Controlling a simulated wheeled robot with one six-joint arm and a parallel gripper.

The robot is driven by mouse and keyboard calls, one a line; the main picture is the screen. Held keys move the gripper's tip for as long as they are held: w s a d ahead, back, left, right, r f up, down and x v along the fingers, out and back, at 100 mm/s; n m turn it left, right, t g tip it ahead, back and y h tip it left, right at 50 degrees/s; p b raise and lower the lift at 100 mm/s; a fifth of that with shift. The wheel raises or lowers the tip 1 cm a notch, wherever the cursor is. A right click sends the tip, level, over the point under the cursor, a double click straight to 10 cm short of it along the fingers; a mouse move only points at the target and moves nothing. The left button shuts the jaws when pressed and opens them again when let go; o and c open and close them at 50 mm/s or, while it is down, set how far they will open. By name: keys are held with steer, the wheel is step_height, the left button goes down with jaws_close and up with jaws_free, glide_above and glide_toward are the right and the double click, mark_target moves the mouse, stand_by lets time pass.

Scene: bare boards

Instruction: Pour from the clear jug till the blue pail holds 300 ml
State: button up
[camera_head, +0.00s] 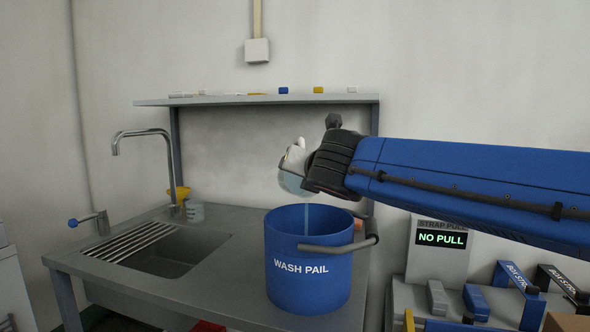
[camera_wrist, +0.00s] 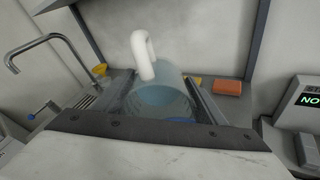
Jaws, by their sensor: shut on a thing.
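The blue pail (camera_head: 309,262), marked WASH PAIL, stands upright on the grey counter with its handle folded to the right. The clear jug (camera_head: 290,183) is held tilted above the pail, and a thin stream of liquid (camera_head: 307,218) falls from it into the pail. My gripper (camera_head: 307,172) is at the jug, largely hidden by my wrist in the head view. In the wrist view the jug (camera_wrist: 162,97), with its white handle, sits between the fingers of my gripper (camera_wrist: 165,100). The liquid level inside the pail is hidden.
A sink (camera_head: 165,249) with a tap (camera_head: 150,135) is at the left. A small measuring cup (camera_head: 195,212) and a yellow funnel (camera_head: 179,193) stand behind it. A shelf (camera_head: 260,99) runs above. A display (camera_head: 440,239) reading NO PULL is at the right.

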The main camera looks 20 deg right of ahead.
mark_target(297, 178)
stand_by(0.5)
steer(key=shift+w+d+g, duration=0.1)
steer(key=shift+w+g, duration=0.9)
steer(key=shift+g, duration=0.3)
steer(key=shift+w+g, duration=0.2)
steer(key=shift+g, duration=0.2)
steer(key=shift+w+f+g, duration=0.15)
steer(key=shift+g, duration=0.15)
steer(key=w+f+g, duration=0.1)
steer(key=g, duration=0.1)
steer(key=w+f+g, duration=0.1)
steer(key=g, duration=0.1)
steer(key=shift+w+f+g+y, duration=0.2)
steer(key=shift+w+g+y, duration=0.05)
steer(key=shift+g+y, duration=0.05)
steer(key=w+f+g, duration=0.1)
steer(key=g, duration=0.1)
steer(key=w+f+g, duration=0.1)
steer(key=g, duration=0.1)
steer(key=shift+w+d+f+g, duration=0.15)
steer(key=shift+w+g, duration=0.05)
steer(key=shift+g, duration=0.1)
step_height(297, 178, up, 3)
steer(key=shift+f+g, duration=0.1)
steer(key=shift+g, duration=1)
